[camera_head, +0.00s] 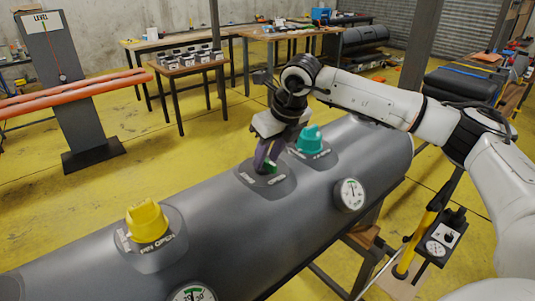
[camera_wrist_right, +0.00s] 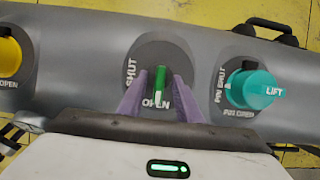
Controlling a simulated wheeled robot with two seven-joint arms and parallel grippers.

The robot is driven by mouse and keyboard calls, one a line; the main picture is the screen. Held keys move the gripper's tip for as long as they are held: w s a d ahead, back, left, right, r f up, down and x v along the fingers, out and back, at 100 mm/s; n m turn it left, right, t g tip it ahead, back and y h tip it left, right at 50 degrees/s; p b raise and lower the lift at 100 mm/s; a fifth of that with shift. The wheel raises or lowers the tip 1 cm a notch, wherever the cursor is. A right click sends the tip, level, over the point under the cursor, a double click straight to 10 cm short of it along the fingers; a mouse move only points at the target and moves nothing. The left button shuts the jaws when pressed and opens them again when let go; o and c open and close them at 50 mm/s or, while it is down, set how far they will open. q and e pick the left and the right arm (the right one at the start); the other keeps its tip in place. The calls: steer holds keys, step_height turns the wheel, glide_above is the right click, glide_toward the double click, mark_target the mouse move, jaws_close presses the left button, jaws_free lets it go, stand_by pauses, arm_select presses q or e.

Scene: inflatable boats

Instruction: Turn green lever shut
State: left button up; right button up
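The green lever (camera_wrist_right: 160,80) stands on a round dark plate (camera_wrist_right: 142,52) marked SHUT and OPEN. In the right wrist view its near end points to the word OPEN, and SHUT is at the plate's left. My right gripper (camera_wrist_right: 160,82) has its two purple fingers on either side of the lever, with a visible gap on each side, so it is open around it. In the head view the right gripper (camera_head: 265,164) reaches down over the plate and hides most of the green lever (camera_head: 271,168). My left gripper is in neither view.
The plate is on a long grey inflatable tube (camera_head: 210,215). A teal knob (camera_head: 312,140) stands close at the right, and a yellow knob (camera_head: 147,221) farther left. A gauge (camera_head: 349,194) is on the tube's near side. Tables (camera_head: 188,65) stand behind on yellow floor.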

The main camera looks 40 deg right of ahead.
jaws_close()
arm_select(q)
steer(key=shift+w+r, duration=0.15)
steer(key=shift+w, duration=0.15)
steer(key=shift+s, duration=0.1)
